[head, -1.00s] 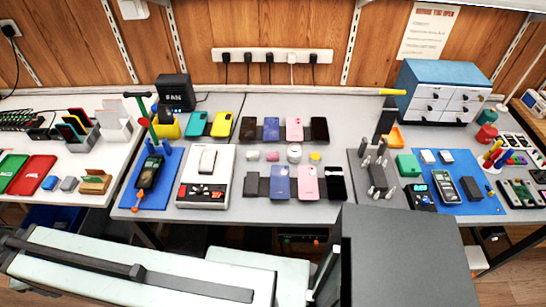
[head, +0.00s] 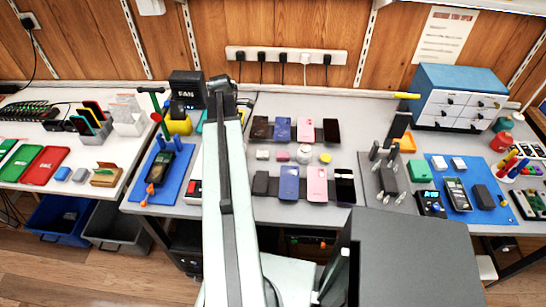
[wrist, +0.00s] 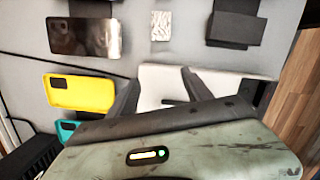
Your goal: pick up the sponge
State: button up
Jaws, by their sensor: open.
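I cannot tell for sure which thing is the sponge. A small pale block (head: 262,155) and a small pink block (head: 282,156) lie between the two rows of phones in the head view. The pale block, with a speckled top, also shows at the top of the wrist view (wrist: 161,25). My gripper (wrist: 160,88) is open, its two dark fingers apart with nothing held between them. It is above the white scale (wrist: 208,84), short of the pale block in the wrist view. In the head view my arm hides most of the scale.
A yellow phone case (wrist: 80,92), a teal case (wrist: 67,130) and a dark phone (wrist: 84,38) lie left of my gripper. A white round tin (head: 304,154) and a yellow disc (head: 325,158) are right of the pink block. A black fan box (head: 187,89) stands at the back left.

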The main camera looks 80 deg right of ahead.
aim_at(283, 154)
jog(key=s+d+m, duration=0.1)
jog(key=s, duration=0.4)
jog(key=s+d+m, duration=0.1)
jog(key=s, duration=0.3)
jog(key=s+d, duration=0.1)
jog(key=s, duration=0.4)
jog(key=shift+s+m, duration=0.35)
jog(key=shift+m, duration=0.05)
jog(key=f+b, duration=0.2)
jog(key=s+f+b, duration=0.1)
jog(key=f+b, duration=0.5)
jog(key=shift+s, duration=0.2)
jog(key=shift+a+r, duration=0.1)
jog(key=shift+r, duration=0.05)
jog(key=shift+c, duration=0.4)
grip_shut()
